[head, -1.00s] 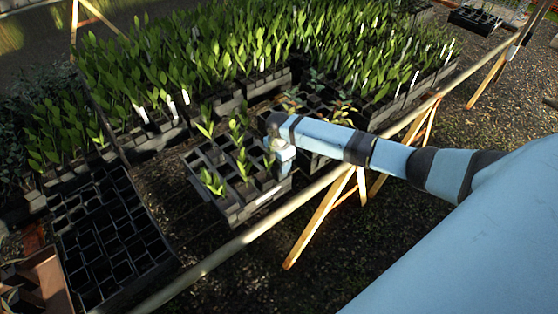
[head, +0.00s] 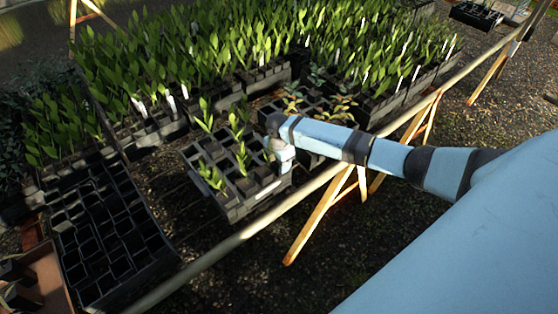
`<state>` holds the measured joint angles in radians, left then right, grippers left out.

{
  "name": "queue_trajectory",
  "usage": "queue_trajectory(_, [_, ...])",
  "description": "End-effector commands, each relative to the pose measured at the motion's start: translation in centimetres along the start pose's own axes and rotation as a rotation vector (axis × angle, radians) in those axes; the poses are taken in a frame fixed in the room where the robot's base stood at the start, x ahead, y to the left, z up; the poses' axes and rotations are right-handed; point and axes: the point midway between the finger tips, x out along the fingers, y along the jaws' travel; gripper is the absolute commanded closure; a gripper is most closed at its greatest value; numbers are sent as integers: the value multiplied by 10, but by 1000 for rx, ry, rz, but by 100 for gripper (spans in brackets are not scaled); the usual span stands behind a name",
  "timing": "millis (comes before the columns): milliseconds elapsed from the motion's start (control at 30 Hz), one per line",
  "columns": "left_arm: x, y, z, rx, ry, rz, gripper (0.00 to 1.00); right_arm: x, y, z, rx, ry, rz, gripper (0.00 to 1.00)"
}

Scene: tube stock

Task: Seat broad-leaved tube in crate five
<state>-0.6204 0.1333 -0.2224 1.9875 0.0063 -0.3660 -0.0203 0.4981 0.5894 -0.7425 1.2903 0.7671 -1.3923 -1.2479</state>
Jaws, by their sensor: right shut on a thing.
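My right gripper (head: 284,172) points down at the right edge of a black crate (head: 252,203) of square cells, which holds several broad-leaved green seedlings. The gripper is shut. What it grips is mostly hidden behind its white body; a few green leaves (head: 268,150) show just left of it, fitting a broad-leaved tube. I cannot tell whether the held tube's base is inside a cell or above it. No crate number is readable, so I cannot tell which is crate five. My left gripper is not in view.
A long black tray of empty cells (head: 108,243) lies at the left. Dense crates of tall seedlings (head: 255,85) fill the back. A crate with yellowish plants (head: 333,106) stands behind my arm. A pale rail (head: 237,240) runs along the bench front. A brown box (head: 45,272) sits at lower left.

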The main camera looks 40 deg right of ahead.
Motion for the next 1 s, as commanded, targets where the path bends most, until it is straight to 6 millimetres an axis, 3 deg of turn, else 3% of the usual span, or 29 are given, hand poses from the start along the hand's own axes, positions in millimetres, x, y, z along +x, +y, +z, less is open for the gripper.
queue_trajectory(433, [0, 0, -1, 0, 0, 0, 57, 5, 0, 0, 0, 1, 1, 90])
queue_trajectory(467, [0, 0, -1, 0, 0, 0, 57, 5, 0, 0, 0, 0, 1, 41])
queue_trajectory(567, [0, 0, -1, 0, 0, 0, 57, 5, 0, 0, 0, 0, 1, 18])
queue_trajectory(933, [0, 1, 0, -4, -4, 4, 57, 5, 0, 0, 0, 0, 0, 18])
queue_trajectory(1000, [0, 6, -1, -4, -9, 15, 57, -2, 1, 1, 0, 0, 2, 18])
